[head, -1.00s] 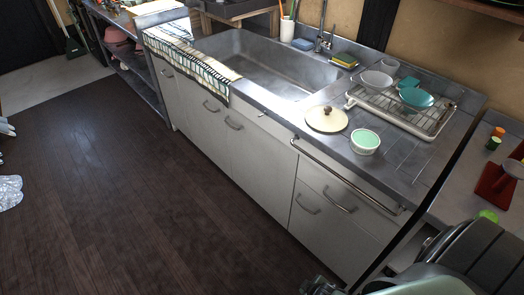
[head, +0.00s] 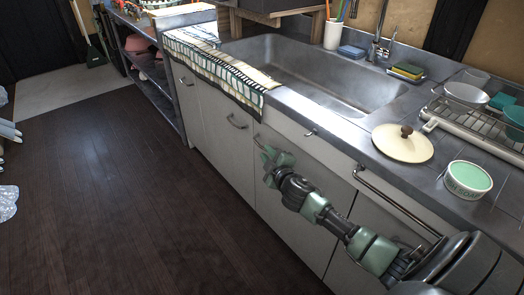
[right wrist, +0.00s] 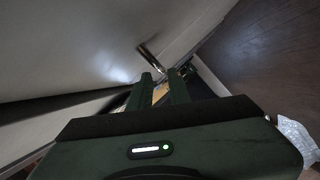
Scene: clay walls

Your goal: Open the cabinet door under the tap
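The tap (head: 378,48) stands behind the sink (head: 320,75). Below the sink are white cabinet doors; the right-hand door (head: 300,215) of the middle pair looks shut. My right gripper (head: 268,158) is in front of this door's upper left part, where it hides most of the handle. In the right wrist view my right gripper (right wrist: 160,88) has its two fingers apart, with nothing seen held between them. A metal bar handle (right wrist: 150,57) is just beyond the fingertips; I cannot tell whether they touch. My left gripper is not in view.
A striped towel (head: 228,72) hangs over the counter edge above. A long rail (head: 400,205) runs along the front at right. The dark wooden floor (head: 110,200) is clear.

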